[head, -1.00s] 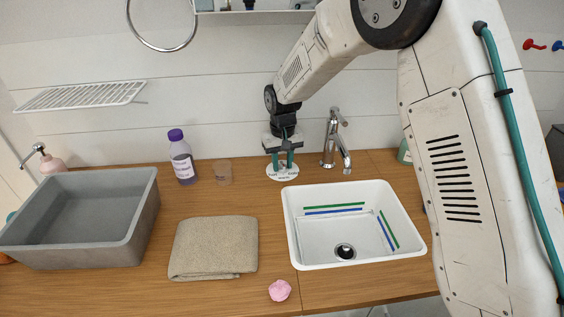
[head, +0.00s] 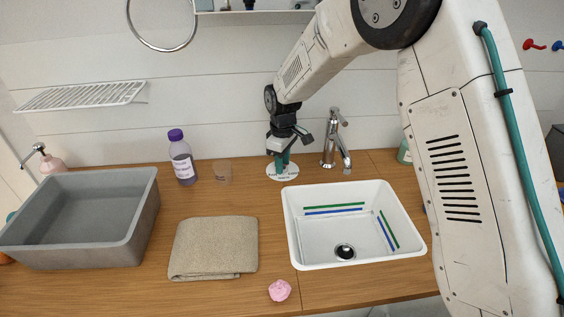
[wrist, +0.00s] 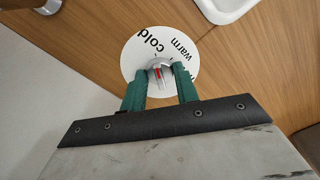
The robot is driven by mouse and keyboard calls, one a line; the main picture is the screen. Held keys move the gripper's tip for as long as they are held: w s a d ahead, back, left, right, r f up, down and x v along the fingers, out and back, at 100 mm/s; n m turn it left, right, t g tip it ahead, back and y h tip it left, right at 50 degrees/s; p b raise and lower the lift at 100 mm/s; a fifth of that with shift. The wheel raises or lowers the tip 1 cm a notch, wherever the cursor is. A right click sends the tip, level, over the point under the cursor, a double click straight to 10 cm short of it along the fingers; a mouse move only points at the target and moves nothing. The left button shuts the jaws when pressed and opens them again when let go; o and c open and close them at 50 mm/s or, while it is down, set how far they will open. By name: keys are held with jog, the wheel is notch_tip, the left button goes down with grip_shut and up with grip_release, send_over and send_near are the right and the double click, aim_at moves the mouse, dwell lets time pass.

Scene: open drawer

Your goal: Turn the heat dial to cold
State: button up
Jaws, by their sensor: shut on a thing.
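The heat dial is a round white plate (wrist: 134,62) on the wooden counter with a small grey knob (wrist: 158,66) at its centre. The knob bears a red mark. In the wrist view the word "cold" is at the plate's upper left and "warm" at its upper right; more lettering at the right is partly hidden by a finger. My gripper (wrist: 161,77) points down with its green fingers on either side of the knob, shut on it. In the head view my gripper (head: 280,164) stands over the plate (head: 288,175), left of the tap.
A chrome tap (head: 330,140) stands close to the right of my gripper, behind a white sink (head: 296,235). A folded towel (head: 213,247), a pink item (head: 279,290) and a grey basin (head: 140,225) are further off.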

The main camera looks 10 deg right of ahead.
jog(key=shift+n, duration=0.3)
jog(key=o, duration=1)
jog(key=shift+c, duration=0.2)
notch_tip(320, 180, up, 8)
jog(key=shift+f, duration=0.1)
